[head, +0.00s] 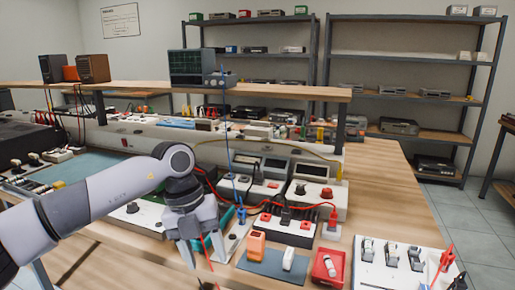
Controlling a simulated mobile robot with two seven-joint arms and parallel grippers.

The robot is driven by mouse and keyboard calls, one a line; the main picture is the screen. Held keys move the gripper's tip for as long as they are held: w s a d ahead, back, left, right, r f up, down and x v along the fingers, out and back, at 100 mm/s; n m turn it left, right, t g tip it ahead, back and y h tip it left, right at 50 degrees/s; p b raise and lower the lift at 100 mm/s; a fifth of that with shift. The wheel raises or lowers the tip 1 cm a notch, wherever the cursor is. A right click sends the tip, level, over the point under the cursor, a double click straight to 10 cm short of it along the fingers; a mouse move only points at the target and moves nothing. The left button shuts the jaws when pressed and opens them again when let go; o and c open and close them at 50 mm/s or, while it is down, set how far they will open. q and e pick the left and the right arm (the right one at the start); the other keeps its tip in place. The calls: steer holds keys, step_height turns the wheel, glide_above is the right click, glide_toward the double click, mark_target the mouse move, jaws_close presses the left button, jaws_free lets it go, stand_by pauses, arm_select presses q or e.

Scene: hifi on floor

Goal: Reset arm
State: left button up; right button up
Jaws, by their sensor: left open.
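My left arm comes in from the left and reaches over the workbench. My left gripper (205,254) points down near the front of the bench, with its two fingers apart. A thin red lead shows between and below the fingers; I cannot tell whether it touches them. The gripper is just left of an orange block (257,245) and a white block (289,258) on a dark mat (270,266). My right gripper is not in view.
A red tray (319,274) and a white panel with switches (399,262) stand to the right. Meters (315,188) with red and blue leads stand behind the gripper. The wooden bench top (380,180) is clear at the right. Metal shelves (405,85) stand behind.

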arm_select(q)
steer(key=s+d+r+n+g+h+p, duration=0.1)
steer(key=s+d+h, duration=0.4)
steer(key=d+h, duration=0.35)
steer(key=s+d+r+n+h+p, duration=0.1)
steer(key=s+d+n+h+p, duration=0.1)
steer(key=s+d+h, duration=0.5)
steer(key=w+a+f+n+t+y+p, duration=0.15)
steer(key=a+f+n+t+y, duration=0.35)
steer(key=n+t, duration=0.5)
steer(key=w+a+f+n+t+y+p, duration=0.1)
steer(key=w+a+f+n+t+y, duration=0.2)
steer(key=a+n+t, duration=0.75)
steer(key=s+a+f+n+g+y+p, duration=0.1)
steer(key=s+a+f+n+g+y, duration=0.3)
steer(key=s+f, duration=0.3)
steer(key=s+a+f+n+g+y, duration=0.4)
steer(key=s+a+f, duration=0.2)
steer(key=f, duration=0.3)
steer(key=shift+s+n+p, duration=0.35)
steer(key=shift+s, duration=0.45)
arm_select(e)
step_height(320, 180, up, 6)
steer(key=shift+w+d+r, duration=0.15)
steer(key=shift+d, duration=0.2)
